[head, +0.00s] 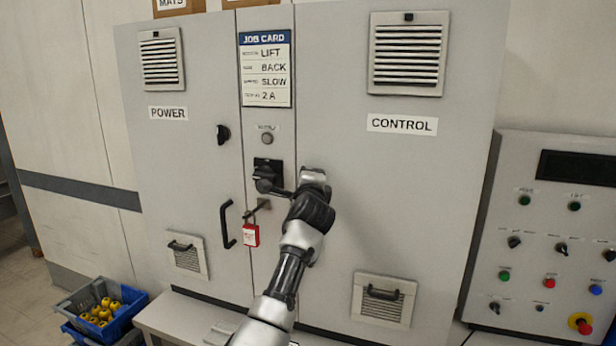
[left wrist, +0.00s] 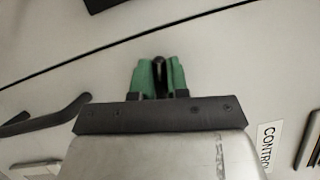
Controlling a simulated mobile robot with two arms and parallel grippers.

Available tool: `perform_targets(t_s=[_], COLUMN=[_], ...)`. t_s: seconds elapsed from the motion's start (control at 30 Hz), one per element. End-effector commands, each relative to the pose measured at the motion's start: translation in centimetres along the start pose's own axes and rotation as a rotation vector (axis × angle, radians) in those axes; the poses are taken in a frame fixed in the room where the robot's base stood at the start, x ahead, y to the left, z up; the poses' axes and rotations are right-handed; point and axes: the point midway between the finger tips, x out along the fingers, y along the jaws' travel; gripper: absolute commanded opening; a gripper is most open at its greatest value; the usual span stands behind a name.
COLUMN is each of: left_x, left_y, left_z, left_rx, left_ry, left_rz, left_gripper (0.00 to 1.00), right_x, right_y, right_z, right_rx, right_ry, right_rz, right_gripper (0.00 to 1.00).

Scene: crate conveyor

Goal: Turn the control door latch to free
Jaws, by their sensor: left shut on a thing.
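The control door (head: 400,200) is the wide grey cabinet door with the CONTROL label (head: 402,124). My left gripper (head: 312,178) is at this door's left edge and covers the latch in the head view. In the left wrist view, my left gripper's green fingers (left wrist: 160,78) are shut on a dark, narrow piece, which looks like the control door latch (left wrist: 160,68). Only its end shows between the fingers, so I cannot tell its exact angle. My right gripper is not in view.
Left of my gripper are a black rotary switch (head: 265,175) and a red padlock (head: 251,236) on the centre panel. The power door has a black knob (head: 223,134) and handle (head: 228,224). A button panel (head: 550,240) stands at right; a blue crate (head: 119,325) is at lower left.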

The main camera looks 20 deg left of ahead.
Motion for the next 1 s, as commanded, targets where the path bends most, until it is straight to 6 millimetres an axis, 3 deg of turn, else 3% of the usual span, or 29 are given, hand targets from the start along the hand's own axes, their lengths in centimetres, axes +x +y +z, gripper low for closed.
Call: perform_targets(t_s=[0.4, 0.97, 1.0], left_x=[-0.01, -0.01, -0.01], left_y=[0.13, 0.23, 0.23], left_z=[-0.04, -0.06, -0.06], left_rx=[-0.175, -0.197, -0.197], left_ry=[0.001, 0.001, 0.001], left_rz=[0.073, 0.082, 0.082], left_gripper=[0.00, 0.00, 0.21], right_x=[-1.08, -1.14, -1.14], right_y=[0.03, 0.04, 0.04], right_z=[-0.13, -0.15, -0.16], right_rx=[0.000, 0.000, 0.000], right_ry=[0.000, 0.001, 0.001], right_rz=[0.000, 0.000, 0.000], right_gripper=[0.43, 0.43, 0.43])
